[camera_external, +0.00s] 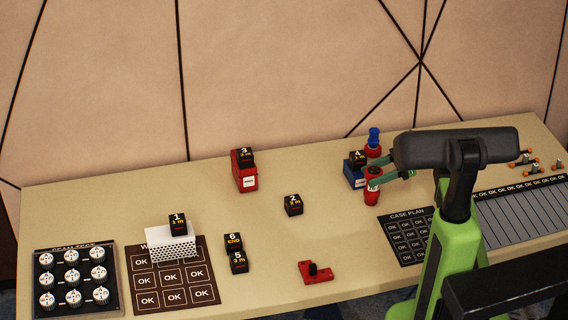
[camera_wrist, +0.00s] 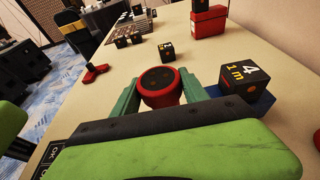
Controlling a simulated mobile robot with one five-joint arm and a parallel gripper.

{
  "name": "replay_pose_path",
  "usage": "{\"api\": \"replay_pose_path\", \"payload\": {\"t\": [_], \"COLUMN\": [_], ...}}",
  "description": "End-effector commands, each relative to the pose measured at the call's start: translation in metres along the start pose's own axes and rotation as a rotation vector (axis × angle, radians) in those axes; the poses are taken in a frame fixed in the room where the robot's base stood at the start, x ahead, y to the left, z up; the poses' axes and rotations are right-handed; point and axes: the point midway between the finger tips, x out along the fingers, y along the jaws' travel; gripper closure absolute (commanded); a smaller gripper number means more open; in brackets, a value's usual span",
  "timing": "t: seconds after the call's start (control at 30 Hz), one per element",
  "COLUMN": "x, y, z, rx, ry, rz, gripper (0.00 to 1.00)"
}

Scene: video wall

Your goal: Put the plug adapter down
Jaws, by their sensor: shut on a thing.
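A short red round piece with a dark top, which I take to be the plug adapter (camera_external: 371,197), is between the green fingers of my gripper (camera_external: 374,171). In the wrist view the adapter (camera_wrist: 161,94) sits between both fingers of my gripper (camera_wrist: 161,88), which is shut on it. It is upright, low over the table or on it; I cannot tell whether its base touches. A dark cube marked 4 (camera_external: 358,157) on a blue block (camera_external: 354,176) stands close beside it. A red piece with a blue top (camera_external: 373,147) stands just behind.
Cube 2 (camera_external: 293,205) and a red box (camera_external: 245,178) with cube 3 on top stand to the left. A red L-shaped piece (camera_external: 317,274) lies near the front edge. The case plan mat (camera_external: 407,238) lies front right. Bare tabletop lies between cube 2 and the adapter.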

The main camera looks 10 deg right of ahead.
Motion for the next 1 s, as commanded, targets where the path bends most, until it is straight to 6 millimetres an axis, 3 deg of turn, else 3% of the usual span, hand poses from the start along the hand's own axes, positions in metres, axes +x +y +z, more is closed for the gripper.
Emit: {"api": "replay_pose_path", "payload": {"t": [0.23,0.47,0.8,1.0], "x": [-0.004,-0.015,-0.099,-0.128], "y": [0.000,0.000,0.032,0.045], "z": [0.014,0.050,0.070,0.075], "rx": [0.000,0.000,0.002,0.000], "ry": [0.000,0.000,0.000,-0.001], "rz": [0.000,0.000,-0.004,-0.001], "gripper": [1.00,1.00,1.00,1.00]}}
